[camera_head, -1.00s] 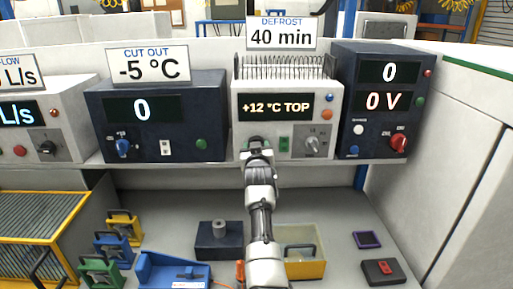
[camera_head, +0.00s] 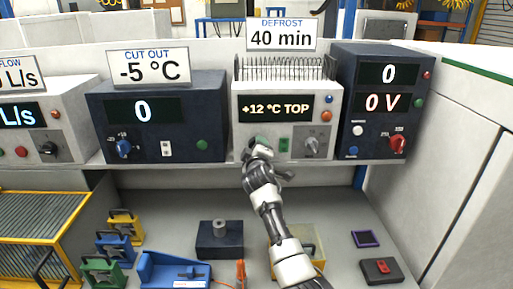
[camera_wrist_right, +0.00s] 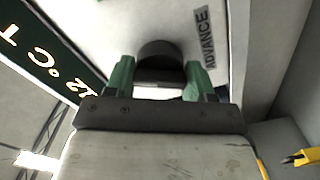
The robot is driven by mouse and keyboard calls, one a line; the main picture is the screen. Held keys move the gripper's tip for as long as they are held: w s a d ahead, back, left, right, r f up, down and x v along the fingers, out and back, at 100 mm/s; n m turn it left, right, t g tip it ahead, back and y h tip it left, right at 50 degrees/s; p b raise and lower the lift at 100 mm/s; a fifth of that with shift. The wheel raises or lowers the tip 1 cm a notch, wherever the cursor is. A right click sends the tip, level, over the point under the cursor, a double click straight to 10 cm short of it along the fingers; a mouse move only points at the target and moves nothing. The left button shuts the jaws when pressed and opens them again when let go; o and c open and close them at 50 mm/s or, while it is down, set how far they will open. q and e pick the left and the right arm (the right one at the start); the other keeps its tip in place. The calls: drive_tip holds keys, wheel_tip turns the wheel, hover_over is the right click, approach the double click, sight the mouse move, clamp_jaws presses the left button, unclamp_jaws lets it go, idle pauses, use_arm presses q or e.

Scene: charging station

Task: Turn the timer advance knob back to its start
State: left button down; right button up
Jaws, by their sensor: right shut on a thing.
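The defrost timer unit (camera_head: 239,102) is a white box on the shelf, with a lit display reading "+12 °C TOP" and a "DEFROST 40 min" sign (camera_head: 281,36) above it. In the right wrist view, the black advance knob (camera_wrist_right: 158,50) stands out from the white panel beside an "ADVANCE" label (camera_wrist_right: 201,38). My right gripper (camera_wrist_right: 157,80) is shut on this knob, with one green fingertip at each side. In the head view my right gripper (camera_head: 257,147) is at the unit's lower left and hides the knob. My left gripper is not in view.
A green switch (camera_head: 284,144) and a grey rotary knob (camera_head: 312,146) sit just right of my gripper. Dark units (camera_head: 155,120) flank the timer.

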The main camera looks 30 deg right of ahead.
drive_tip(key=n, duration=0.2)
drive_tip(key=n+p, duration=0.2)
drive_tip(key=n, duration=0.1)
drive_tip(key=shift+d+r+n, duration=0.15)
drive_tip(key=shift+r+n, duration=0.15)
idle(0.4)
drive_tip(key=o, duration=0.7)
drive_tip(key=shift+o, duration=1.1)
drive_tip(key=shift+w+d+f, duration=0.1)
drive_tip(key=shift+f, duration=0.1)
drive_tip(key=b+v, duration=0.2)
drive_tip(key=v, duration=0.8)
drive_tip(key=shift+s+a+b, duration=0.3)
drive_tip(key=shift+f, duration=0.15)
